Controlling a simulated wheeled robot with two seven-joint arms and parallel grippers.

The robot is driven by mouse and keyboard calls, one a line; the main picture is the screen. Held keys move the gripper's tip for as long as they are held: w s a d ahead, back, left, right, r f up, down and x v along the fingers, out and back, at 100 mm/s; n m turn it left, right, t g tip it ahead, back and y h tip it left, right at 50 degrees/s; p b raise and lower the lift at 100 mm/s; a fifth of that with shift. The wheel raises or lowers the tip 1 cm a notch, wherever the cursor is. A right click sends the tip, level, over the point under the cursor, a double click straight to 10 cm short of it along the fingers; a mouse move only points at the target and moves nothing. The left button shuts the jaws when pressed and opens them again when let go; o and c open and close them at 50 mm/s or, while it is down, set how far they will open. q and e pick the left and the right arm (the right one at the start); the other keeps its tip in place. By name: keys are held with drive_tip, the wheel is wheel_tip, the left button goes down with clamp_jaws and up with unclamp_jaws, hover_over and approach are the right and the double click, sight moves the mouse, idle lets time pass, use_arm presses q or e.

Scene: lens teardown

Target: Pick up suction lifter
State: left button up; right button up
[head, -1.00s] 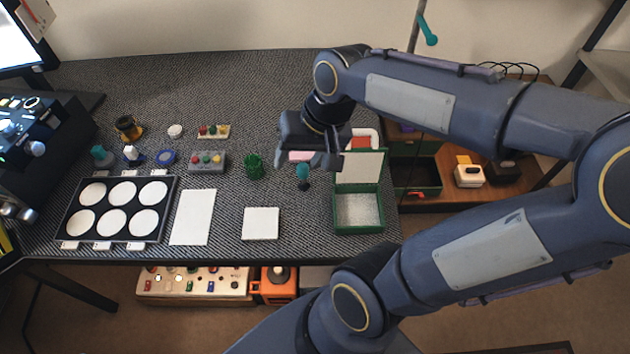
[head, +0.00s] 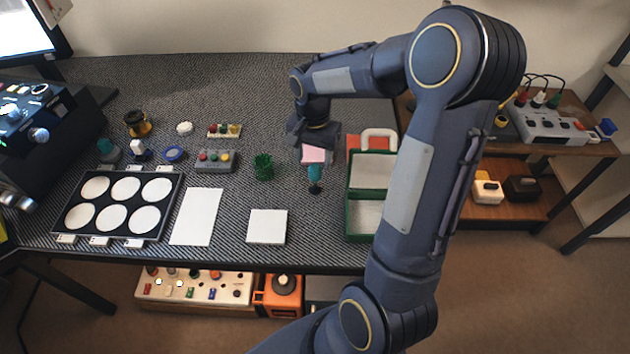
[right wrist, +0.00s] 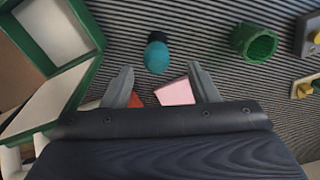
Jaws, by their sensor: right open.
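The suction lifter appears to be the small teal piece (head: 314,174) with a dark end, on the dark ribbed mat right of centre. In the right wrist view the teal piece (right wrist: 157,58) lies just beyond the fingertips, roughly centred between them. My right gripper (head: 316,158) is over the mat just behind the teal piece, pointing down. In the right wrist view its two fingers (right wrist: 161,80) are spread apart with nothing gripped. Whether it touches the teal piece is not clear. My left gripper is out of view.
A pink block (right wrist: 178,92) shows between the fingers. A green open case (head: 350,208) is at the right, partly hidden by my arm. A green ribbed cup (head: 263,167) stands to the left, beside a grey button box (head: 214,161). A white square pad (head: 267,226) lies in front.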

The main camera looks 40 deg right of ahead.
sight(315, 166)
drive_tip(key=f, duration=0.4)
drive_tip(key=shift+s, duration=0.2)
drive_tip(key=c, duration=1)
drive_tip(key=shift+r, duration=0.1)
